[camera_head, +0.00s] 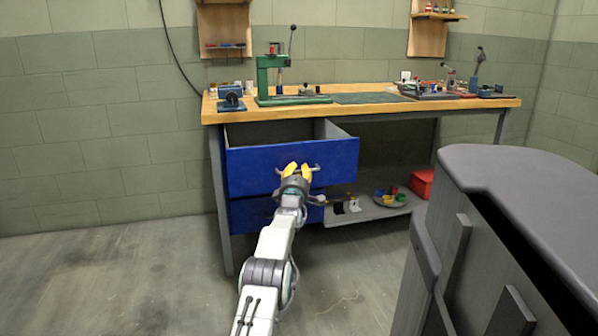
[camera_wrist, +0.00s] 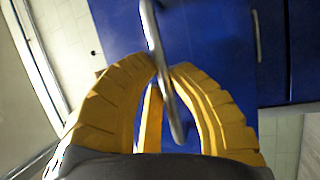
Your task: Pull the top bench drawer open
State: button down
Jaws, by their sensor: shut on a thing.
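The top bench drawer (camera_head: 240,168) has a blue front and stands pulled out from the workbench, its empty-looking inside showing from above. Its bar handle (camera_head: 314,168) is silver-grey. My gripper (camera_head: 296,170) has yellow fingers and is at the drawer front, shut on the handle. In the wrist view, the handle (camera_wrist: 152,35) runs between the yellow fingers of my gripper (camera_wrist: 163,75), against the blue drawer front (camera_wrist: 215,45). The lower blue drawer (camera_head: 245,215) is closed beneath, partly hidden by my arm.
The wooden bench top (camera_head: 350,112) carries a green press (camera_head: 268,80), a small blue vise (camera_head: 231,100) and tools. A lower shelf (camera_head: 365,212) holds small parts and a red box (camera_head: 422,184). A large dark grey body (camera_head: 530,200) stands at the right. The floor at left is clear.

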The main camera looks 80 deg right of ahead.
jog(key=shift+a+f, duration=0.1)
jog(key=shift+a, duration=0.1)
jog(key=c, duration=1.1)
grip_release()
jog(key=shift+a, duration=0.2)
jog(key=shift+a+f, duration=0.35)
jog(key=shift+a, duration=1.55)
jog(key=shift+a+f, duration=0.3)
jog(key=shift+a, duration=1.6)
jog(key=shift+a+f, duration=0.35)
jog(key=shift+a, duration=1.55)
